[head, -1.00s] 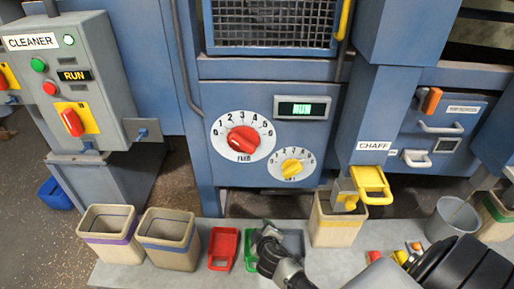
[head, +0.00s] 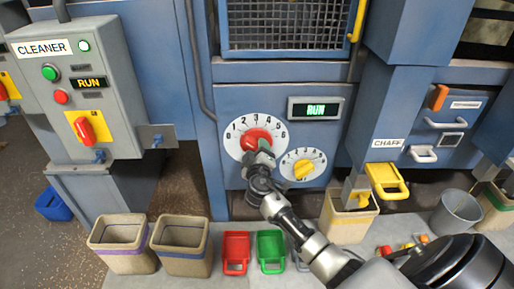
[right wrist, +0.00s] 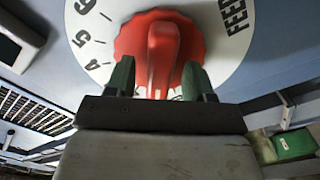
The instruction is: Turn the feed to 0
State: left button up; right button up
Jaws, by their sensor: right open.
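The feed dial (head: 234,125) is a white disc with black numbers on the blue machine front. Its red knob (head: 256,138) is partly hidden by my right gripper in the head view. My right gripper (head: 261,162) is in front of the dial's lower part. In the right wrist view its two dark green fingers (right wrist: 157,68) are open, one on each side of the raised ridge of the red knob (right wrist: 160,45). I cannot tell whether they touch it. The ridge runs up and down there; the number it points to is unclear. My left gripper is not in view.
A smaller dial with a yellow knob (head: 303,170) sits right of the feed dial, under a green RUN display (head: 316,109). The yellow chaff handle (head: 387,181) sticks out at the right. Bins, a red scoop (head: 236,250) and a green scoop (head: 271,250) stand below.

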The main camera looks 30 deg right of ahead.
jog(key=shift+w+d, duration=0.3)
jog(key=shift+w, duration=0.15)
jog(key=c, duration=0.9)
jog(key=shift+n, duration=0.8)
jog(key=n, duration=0.3)
jog(key=shift+n, duration=0.4)
jog(key=o, duration=0.9)
jog(key=v, duration=1.1)
jog(key=shift+b, duration=0.45)
